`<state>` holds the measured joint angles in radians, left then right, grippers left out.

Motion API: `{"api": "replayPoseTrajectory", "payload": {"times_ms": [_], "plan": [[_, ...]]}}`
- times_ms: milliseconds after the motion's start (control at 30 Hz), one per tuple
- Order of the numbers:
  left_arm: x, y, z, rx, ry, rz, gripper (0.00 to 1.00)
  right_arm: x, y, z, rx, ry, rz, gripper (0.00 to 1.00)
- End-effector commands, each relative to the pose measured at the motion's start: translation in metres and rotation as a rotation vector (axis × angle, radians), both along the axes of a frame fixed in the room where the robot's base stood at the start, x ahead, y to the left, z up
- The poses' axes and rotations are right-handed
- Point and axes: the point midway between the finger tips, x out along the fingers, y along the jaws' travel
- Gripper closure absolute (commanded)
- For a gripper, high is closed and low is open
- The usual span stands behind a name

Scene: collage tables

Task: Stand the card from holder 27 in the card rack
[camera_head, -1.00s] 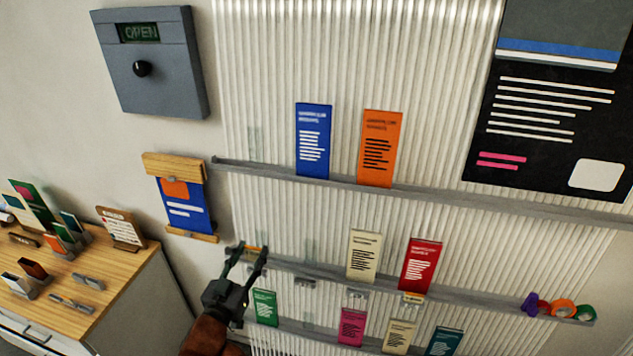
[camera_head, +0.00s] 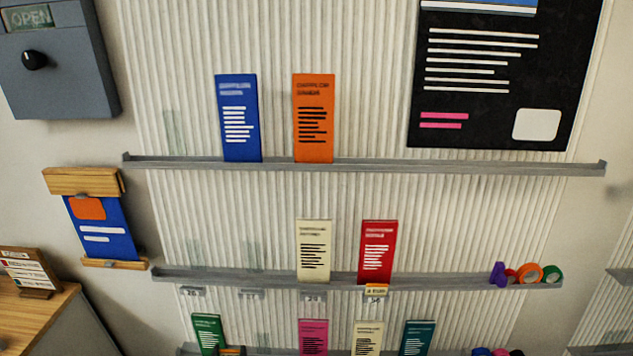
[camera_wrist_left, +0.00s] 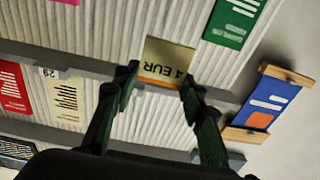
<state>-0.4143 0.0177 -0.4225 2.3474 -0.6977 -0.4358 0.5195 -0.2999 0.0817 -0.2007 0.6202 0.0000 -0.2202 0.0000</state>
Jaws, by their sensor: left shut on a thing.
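In the left wrist view, the left gripper (camera_wrist_left: 158,80) is shut on a small pale card (camera_wrist_left: 166,62) reading "4 EUR", with an orange edge. The card is upside down in that view and held between the fingertips, in front of the ribbed wall. Holder 27 (camera_head: 251,294) is on the middle shelf, with no card visible in it. I cannot make out the card rack for certain. My right gripper is not in view.
The middle shelf (camera_head: 440,283) carries a cream leaflet (camera_head: 313,250), a red leaflet (camera_head: 378,250) and tape rolls (camera_head: 530,273). More leaflets stand above and below. A wooden stand (camera_head: 32,292) is on the desk (camera_head: 50,318) at left. A blue poster (camera_head: 100,235) hangs nearby.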

Motion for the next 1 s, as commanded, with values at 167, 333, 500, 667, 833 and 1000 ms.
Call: {"api": "replayPoseTrajectory", "payload": {"times_ms": [167, 333, 500, 667, 833, 1000], "plan": [[0.000, -0.001, 0.003, 0.001, -0.003, -0.001, 0.71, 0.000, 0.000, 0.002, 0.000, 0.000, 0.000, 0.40], [0.011, 0.015, 0.046, 0.000, -0.008, -0.003, 0.71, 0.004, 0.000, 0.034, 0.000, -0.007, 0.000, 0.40], [0.029, 0.039, 0.105, -0.002, -0.008, -0.007, 0.71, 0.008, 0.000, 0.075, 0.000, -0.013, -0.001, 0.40], [0.046, 0.058, 0.161, -0.002, -0.008, -0.015, 0.71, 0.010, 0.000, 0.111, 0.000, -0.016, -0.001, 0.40], [0.060, 0.074, 0.214, -0.001, -0.005, -0.024, 0.71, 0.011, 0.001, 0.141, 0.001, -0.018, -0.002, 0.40], [0.068, 0.083, 0.246, 0.001, -0.003, -0.032, 0.71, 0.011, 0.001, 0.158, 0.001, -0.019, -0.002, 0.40]]}}
